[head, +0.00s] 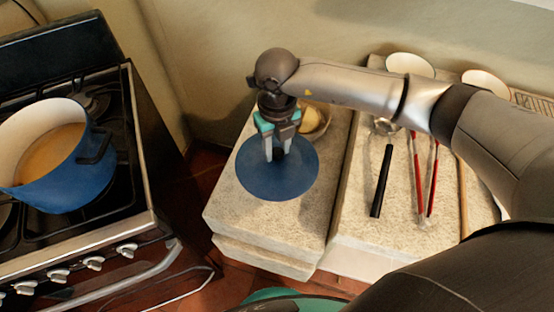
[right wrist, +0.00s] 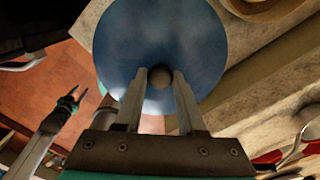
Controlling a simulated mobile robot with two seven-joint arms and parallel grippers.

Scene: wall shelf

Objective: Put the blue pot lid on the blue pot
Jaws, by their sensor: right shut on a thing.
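The blue pot lid (head: 262,180) is a flat, round blue disc over the left part of the stone counter. My right gripper (head: 277,157) points down and is shut on the knob at the lid's middle. In the right wrist view the fingers (right wrist: 159,80) stand on both sides of the round knob, and the lid (right wrist: 125,35) fills the top middle. I cannot tell whether the lid touches the counter. The blue pot (head: 65,187) stands uncovered on the stove at the left, its pale inside showing. My left gripper does not show in the head view.
The black stove (head: 125,180) is left of the counter, with a floor gap between. A bowl (head: 313,122) is just behind the lid. A black-handled utensil (head: 381,182) and red-handled tongs (head: 433,180) lie to the right. White round dishes (head: 410,66) are at the back.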

